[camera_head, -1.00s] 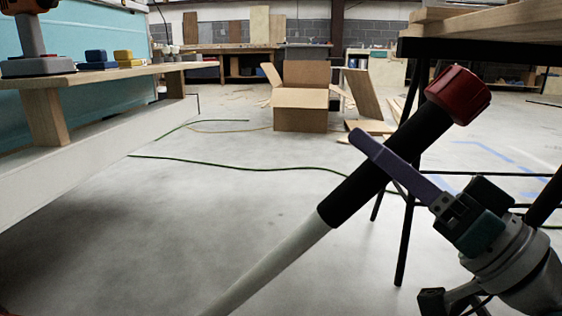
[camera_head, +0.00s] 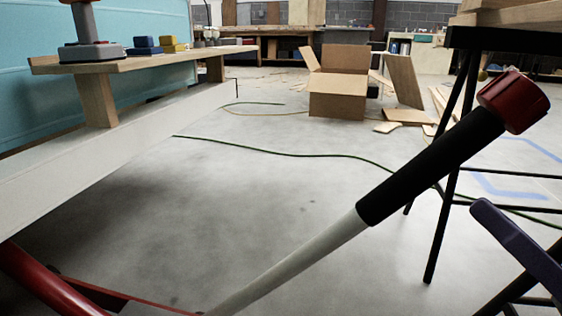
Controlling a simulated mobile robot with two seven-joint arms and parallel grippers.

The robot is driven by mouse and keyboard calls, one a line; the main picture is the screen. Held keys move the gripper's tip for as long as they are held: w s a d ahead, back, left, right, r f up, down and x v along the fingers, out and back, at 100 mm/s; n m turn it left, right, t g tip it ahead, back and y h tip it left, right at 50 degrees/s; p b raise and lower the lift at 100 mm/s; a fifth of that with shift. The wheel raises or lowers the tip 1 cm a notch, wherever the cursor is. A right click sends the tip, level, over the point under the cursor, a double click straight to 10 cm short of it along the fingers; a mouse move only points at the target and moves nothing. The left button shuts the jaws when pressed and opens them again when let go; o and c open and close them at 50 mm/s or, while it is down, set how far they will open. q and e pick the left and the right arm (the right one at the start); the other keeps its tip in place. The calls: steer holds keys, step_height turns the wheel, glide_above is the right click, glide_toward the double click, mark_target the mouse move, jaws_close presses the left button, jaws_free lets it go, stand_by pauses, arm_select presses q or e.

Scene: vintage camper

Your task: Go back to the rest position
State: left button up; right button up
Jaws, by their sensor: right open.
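My right gripper (camera_head: 517,240) is at the lower right edge of the head view, mostly cut off by the frame. One long purple finger shows, and no object shows against it. It appears below the long handle with the red cap (camera_head: 513,101) and in front of the dark table legs. The gripper is open. My left gripper is out of view.
The handle has a black grip (camera_head: 430,165) and a white shaft, slanting across the right half. Red metal parts (camera_head: 45,280) lie lower left. A wooden bench (camera_head: 130,65) with blocks stands left, a dark-legged table (camera_head: 510,36) right, a cardboard box (camera_head: 338,82) behind.

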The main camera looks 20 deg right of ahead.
steer(key=w+a+f+n+g+h, duration=0.2)
steer(key=w+a+f+g, duration=0.1)
steer(key=a+f+g, duration=0.65)
steer(key=s+a+f+n+g+h, duration=0.1)
steer(key=s+f+n+g+h, duration=0.15)
steer(key=s+g, duration=0.75)
step_height(320, 180, up, 97)
steer(key=s+t+p, duration=0.1)
steer(key=p, duration=9.6)
steer(key=shift+s+r, duration=0.15)
steer(key=shift+s, duration=0.15)
